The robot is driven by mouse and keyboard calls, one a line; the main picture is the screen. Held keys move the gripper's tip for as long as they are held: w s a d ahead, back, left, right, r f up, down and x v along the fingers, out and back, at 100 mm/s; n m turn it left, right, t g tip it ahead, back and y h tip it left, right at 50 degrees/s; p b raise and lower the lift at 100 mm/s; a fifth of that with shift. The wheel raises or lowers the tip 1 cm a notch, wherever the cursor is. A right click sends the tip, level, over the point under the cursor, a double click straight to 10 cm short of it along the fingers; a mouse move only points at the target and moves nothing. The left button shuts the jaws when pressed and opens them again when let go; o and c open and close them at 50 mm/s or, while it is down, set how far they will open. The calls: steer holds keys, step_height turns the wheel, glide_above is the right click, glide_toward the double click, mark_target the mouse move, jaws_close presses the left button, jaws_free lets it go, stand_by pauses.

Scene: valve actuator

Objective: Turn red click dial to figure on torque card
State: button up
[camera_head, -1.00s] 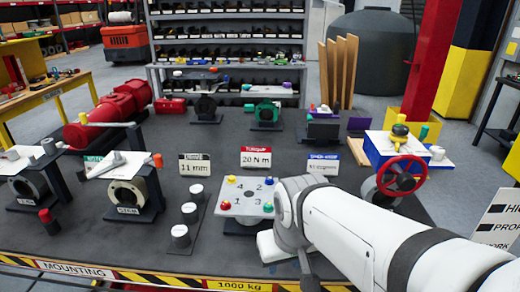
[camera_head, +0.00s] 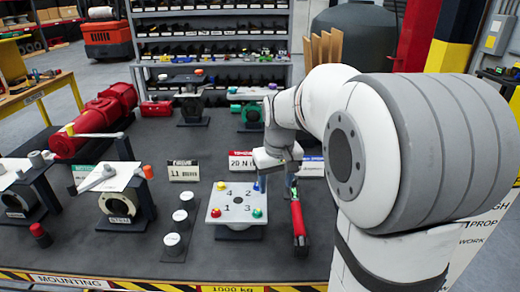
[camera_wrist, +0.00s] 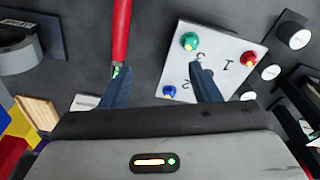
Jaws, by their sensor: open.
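The torque card (camera_head: 241,161) has a red header and stands behind the white plate, partly covered by my arm; it read 20 N m in the earlier view. A red-handled tool (camera_head: 299,224) lies to the right of the plate; its red shaft shows in the wrist view (camera_wrist: 121,32). No separate click dial or scale mark on it can be made out. My gripper (camera_head: 276,183) is open and empty between the plate and the tool. In the wrist view (camera_wrist: 160,68) the left finger overlaps the tool's near end; contact cannot be told.
The numbered white plate (camera_head: 237,196) carries red, green, blue and yellow caps close beside my gripper. Several white-topped pegs (camera_head: 180,217) stand left of it. An 11 mm card (camera_head: 183,171) stands behind. Open bench lies in front of the plate.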

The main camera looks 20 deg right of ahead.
steer(key=shift+n+g, duration=0.3)
steer(key=shift+g, duration=0.4)
steer(key=w+d+f+p, duration=0.1)
steer(key=w+d, duration=0.3)
steer(key=w, duration=0.1)
steer(key=w+d+f+p, duration=0.2)
steer(key=w+d, duration=0.2)
steer(key=w, duration=0.2)
steer(key=w+d+f+p, duration=0.1)
steer(key=w+d, duration=0.3)
steer(key=w, duration=0.1)
steer(key=shift+w+d+f+p, duration=0.2)
steer(key=shift+w+f+p, duration=0.05)
steer(key=shift+f+p, duration=0.15)
steer(key=shift+w+d+f, duration=0.1)
steer(key=shift+d+f, duration=0.05)
steer(key=shift+f, duration=0.45)
step_height(320, 180, down, 7)
steer(key=shift+p, duration=0.95)
steer(key=shift+c, duration=0.2)
